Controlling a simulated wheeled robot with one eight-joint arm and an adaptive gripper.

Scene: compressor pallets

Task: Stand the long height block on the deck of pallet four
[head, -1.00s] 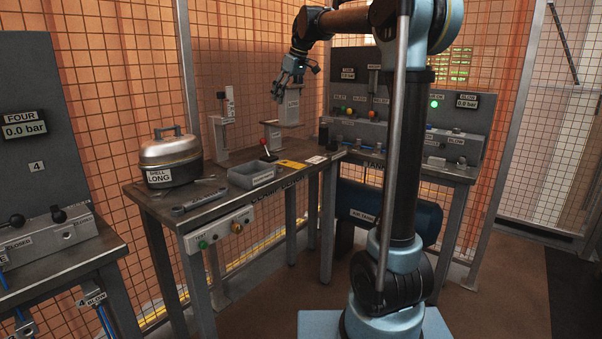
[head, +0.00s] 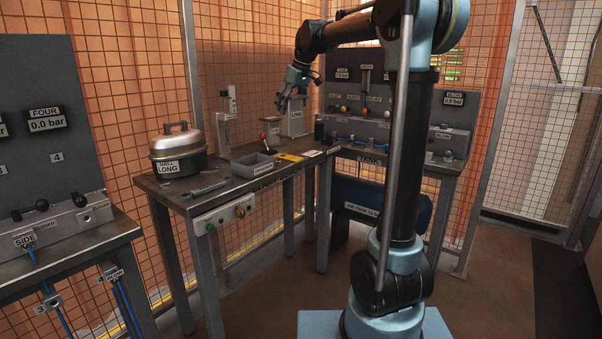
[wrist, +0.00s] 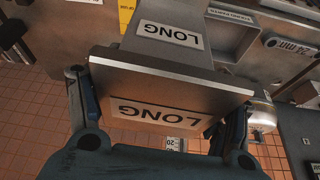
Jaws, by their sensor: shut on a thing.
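My gripper (head: 283,101) is above the back of the middle bench. In the wrist view my gripper (wrist: 160,115) has a finger on each side of the long height block (wrist: 155,111), a grey metal piece with a LONG label, and is shut on it. Another LONG label shows on a grey part (wrist: 170,34) beyond it. Pallet four is at the left, with a FOUR 0.0 bar display (head: 47,120) and a dark deck (head: 104,240).
The middle bench (head: 222,194) carries a silver SHELL LONG pot (head: 178,152), a wrench (head: 203,190), a grey bin (head: 254,166) and an upright gauge stand (head: 222,130). A tank bench with knobs stands behind at right. Mesh fencing closes the back.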

